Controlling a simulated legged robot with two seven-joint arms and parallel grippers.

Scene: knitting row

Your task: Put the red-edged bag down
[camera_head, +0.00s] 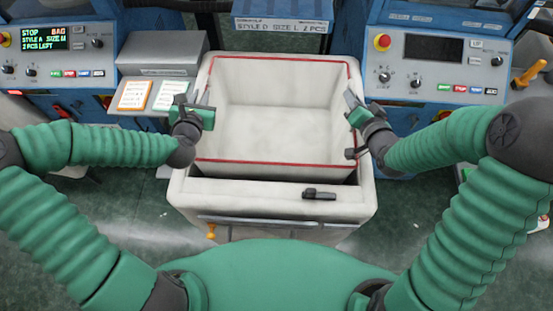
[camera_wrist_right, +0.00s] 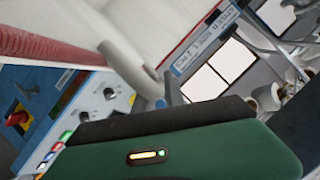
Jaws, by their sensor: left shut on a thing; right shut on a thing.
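The red-edged bag (camera_head: 280,130) is an open, empty, off-white box shape with a red line round its rim. It sits within or just above a pale wheeled bin (camera_head: 270,208), with a dark gap along its front side; whether its bottom rests on anything is hidden. My left gripper (camera_head: 205,100) is shut on the bag's left rim. My right gripper (camera_head: 352,105) is shut on its right rim. In the right wrist view the bag's red edge (camera_wrist_right: 50,46) and pale cloth show close beside a grey finger (camera_wrist_right: 130,68).
Blue machine panels stand at left (camera_head: 60,60) and right (camera_head: 435,60); the left screen reads STOP BAG. A blue labelled box (camera_head: 282,22) is behind. A black latch (camera_head: 319,194) sits on the bin's front edge.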

